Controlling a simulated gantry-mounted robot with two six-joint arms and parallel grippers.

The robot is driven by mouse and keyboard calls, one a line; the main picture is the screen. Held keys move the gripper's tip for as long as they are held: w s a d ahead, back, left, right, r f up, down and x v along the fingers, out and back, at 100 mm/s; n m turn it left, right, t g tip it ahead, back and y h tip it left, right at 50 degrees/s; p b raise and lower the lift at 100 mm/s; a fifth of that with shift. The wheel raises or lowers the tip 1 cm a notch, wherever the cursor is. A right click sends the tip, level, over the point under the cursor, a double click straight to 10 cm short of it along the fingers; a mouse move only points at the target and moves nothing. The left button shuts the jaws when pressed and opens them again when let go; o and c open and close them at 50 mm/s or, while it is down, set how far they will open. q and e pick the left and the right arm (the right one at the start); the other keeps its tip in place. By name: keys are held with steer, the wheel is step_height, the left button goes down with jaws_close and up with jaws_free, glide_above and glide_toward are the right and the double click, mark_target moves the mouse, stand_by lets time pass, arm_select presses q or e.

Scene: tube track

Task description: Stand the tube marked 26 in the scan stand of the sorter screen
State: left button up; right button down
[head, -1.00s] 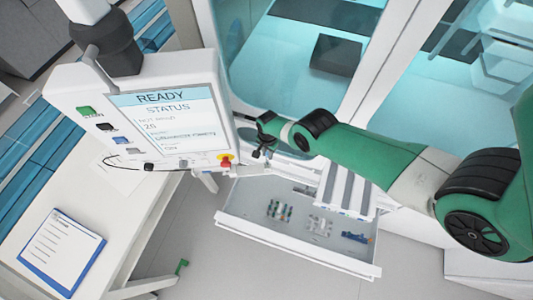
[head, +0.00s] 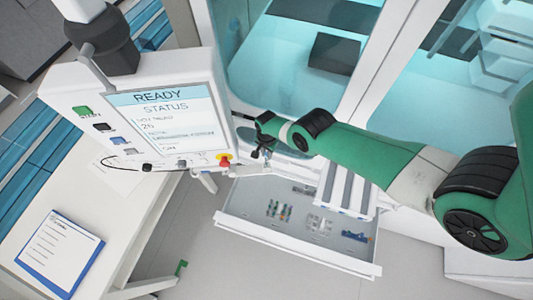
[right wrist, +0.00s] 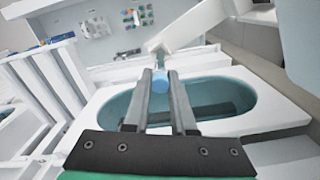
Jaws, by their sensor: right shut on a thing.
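The sorter screen (head: 165,125) stands at the left in the head view, showing READY, STATUS and a number that looks like 26. A small white bracket (head: 240,168), possibly the scan stand, sits under its lower right corner. My right gripper (head: 262,152) is just right of the screen, near this bracket. In the right wrist view its fingers (right wrist: 160,82) are shut on a tube with a blue end (right wrist: 160,84). The rest of the tube is hidden and its number cannot be read. A white bar (right wrist: 180,32) shows just beyond the fingertips. My left gripper is out of view.
An open drawer (head: 235,222) below holds several small tubes (head: 279,210) and a blue item (head: 355,236). A blue clipboard (head: 22,259) lies on the white desk (head: 120,215). Glass doors stand behind.

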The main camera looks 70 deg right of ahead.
steer(key=shift+f, duration=0.1)
steer(key=shift+f+b, duration=0.5)
steer(key=shift+b, duration=0.05)
steer(key=shift+f, duration=0.1)
steer(key=shift+f+b, duration=0.55)
steer(key=shift+b, duration=0.1)
steer(key=c, duration=0.7)
jaws_free()
steer(key=shift+o, duration=0.2)
